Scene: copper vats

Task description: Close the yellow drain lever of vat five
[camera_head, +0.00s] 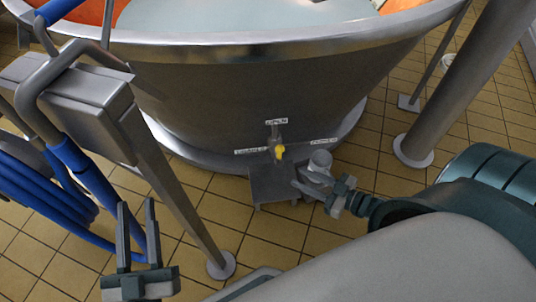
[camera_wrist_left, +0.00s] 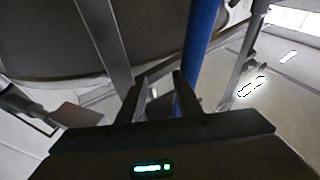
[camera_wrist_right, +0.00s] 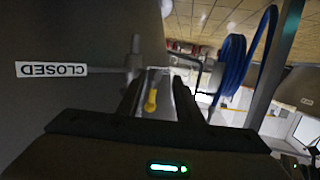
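The steel vat (camera_head: 240,95) fills the upper middle of the head view. The yellow drain lever (camera_head: 279,152) sits on a valve (camera_head: 276,133) low on its wall, with small white labels around it. In the right wrist view, the yellow lever (camera_wrist_right: 151,101) shows between the fingertips, beyond them. An upside-down "CLOSED" label (camera_wrist_right: 51,69) is left of the valve there. My right gripper (camera_head: 308,177) is open, just right of and below the lever; no contact is visible. My left gripper (camera_head: 138,215) is open and empty, away from the vat, at lower left.
A small grey stand (camera_head: 280,186) is below the valve. A steel post (camera_head: 180,195) and a coiled blue hose (camera_head: 45,190) stand at left, near my left gripper. A thick column (camera_head: 455,90) stands at right. Tiled floor is clear between the stand and the left post.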

